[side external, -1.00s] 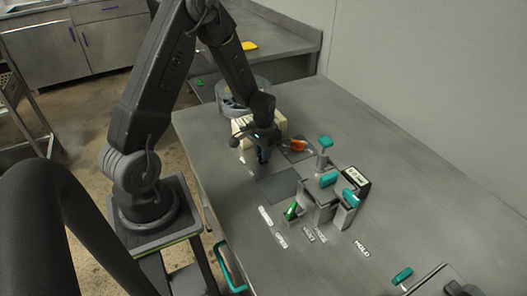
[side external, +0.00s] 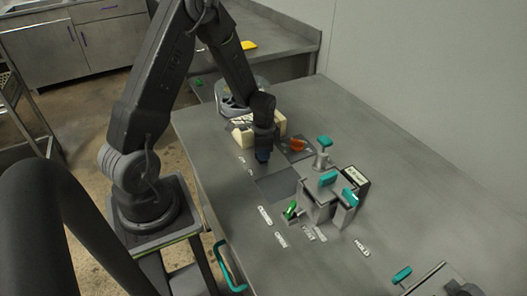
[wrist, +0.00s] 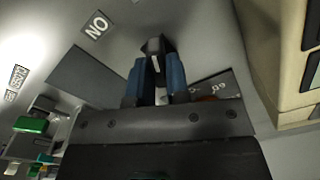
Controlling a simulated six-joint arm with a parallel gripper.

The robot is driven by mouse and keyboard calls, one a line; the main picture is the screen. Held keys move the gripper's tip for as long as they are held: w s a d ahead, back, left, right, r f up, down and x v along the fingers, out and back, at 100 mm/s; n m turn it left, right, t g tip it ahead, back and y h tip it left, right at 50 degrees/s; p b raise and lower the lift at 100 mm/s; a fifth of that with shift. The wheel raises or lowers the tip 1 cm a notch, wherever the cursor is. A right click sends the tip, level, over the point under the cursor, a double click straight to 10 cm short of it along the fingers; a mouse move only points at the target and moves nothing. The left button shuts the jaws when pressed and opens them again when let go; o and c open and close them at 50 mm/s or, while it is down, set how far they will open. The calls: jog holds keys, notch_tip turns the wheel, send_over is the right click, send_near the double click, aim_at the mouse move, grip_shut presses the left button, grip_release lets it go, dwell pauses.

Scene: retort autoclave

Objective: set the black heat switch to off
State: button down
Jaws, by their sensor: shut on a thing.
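The black heat switch (wrist: 154,46) shows in the wrist view as a small black lever with a white mark, between the blue fingertips of my gripper (wrist: 156,76). My gripper is shut on it. A white label reading ON upside down (wrist: 97,24) lies to the left of the switch in the wrist view. In the side external view my gripper (side external: 263,156) points down at the bench top, in front of the cream box, and hides the switch.
The cream box (side external: 243,136) stands close behind my gripper; an orange knob (side external: 296,145) is to its right. Teal-handled levers (side external: 328,178), a green-handled lever (side external: 291,210) and several white labels are nearer the camera. The bench's right side is mostly clear.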

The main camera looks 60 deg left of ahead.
jog(key=shift+m, duration=0.3)
jog(key=c, duration=1.1)
grip_release()
jog(key=shift+r, duration=0.1)
notch_tip(320, 180, up, 14)
